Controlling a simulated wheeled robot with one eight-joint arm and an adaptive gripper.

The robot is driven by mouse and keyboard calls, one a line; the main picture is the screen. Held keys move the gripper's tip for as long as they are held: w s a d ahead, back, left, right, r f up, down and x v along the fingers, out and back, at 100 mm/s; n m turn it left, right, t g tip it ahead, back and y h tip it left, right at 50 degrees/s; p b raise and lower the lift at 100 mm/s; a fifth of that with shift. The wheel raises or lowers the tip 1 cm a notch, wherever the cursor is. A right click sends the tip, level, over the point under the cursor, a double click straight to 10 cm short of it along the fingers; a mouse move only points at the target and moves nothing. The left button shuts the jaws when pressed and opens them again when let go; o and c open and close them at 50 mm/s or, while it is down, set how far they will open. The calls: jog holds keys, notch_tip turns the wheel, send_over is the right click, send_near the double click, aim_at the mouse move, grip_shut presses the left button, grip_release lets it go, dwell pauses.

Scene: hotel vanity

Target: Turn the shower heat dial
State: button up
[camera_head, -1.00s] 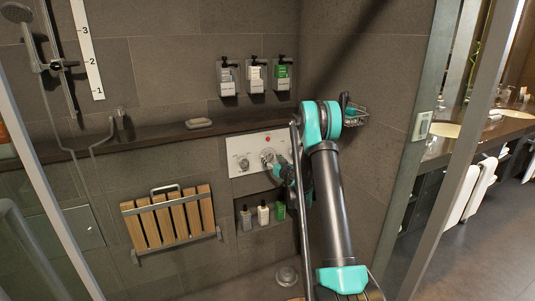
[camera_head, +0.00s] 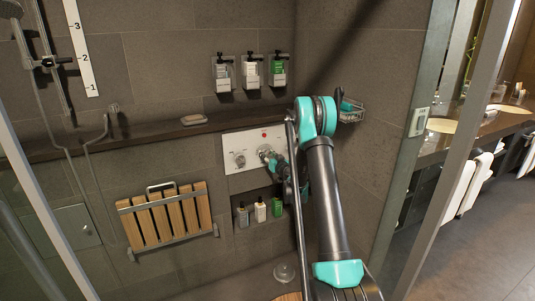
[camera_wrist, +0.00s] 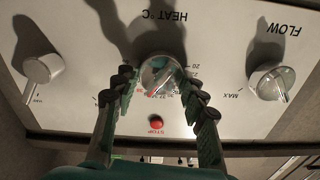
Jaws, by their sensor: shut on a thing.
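The heat dial (camera_wrist: 161,68) is a round, shiny metal knob with a red pointer mark, under the "HEAT °C" lettering, which shows upside down in the wrist view. It sits on the white control panel (camera_head: 238,168) on the shower wall. My gripper (camera_wrist: 157,80) is shut on the heat dial, with one dark finger on each side of it. In the head view my gripper (camera_head: 271,157) reaches the panel from the right, and my arm partly hides the panel's right end. The scale beside the dial is partly covered by the right finger.
A flow knob (camera_wrist: 270,82) and another knob (camera_wrist: 43,70) flank the dial. A red stop button (camera_wrist: 157,123) sits close by. A niche with bottles (camera_head: 260,211) lies below the panel; a ledge (camera_head: 150,134) runs above. A slatted folding seat (camera_head: 165,220) hangs at left.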

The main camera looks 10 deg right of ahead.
dwell(0.3)
jog(key=o, duration=1.2)
jog(key=shift+c, duration=0.2)
jog(key=shift+s, duration=0.1)
jog(key=v, duration=0.7)
jog(key=shift+s, duration=0.25)
jog(key=shift+r, duration=0.15)
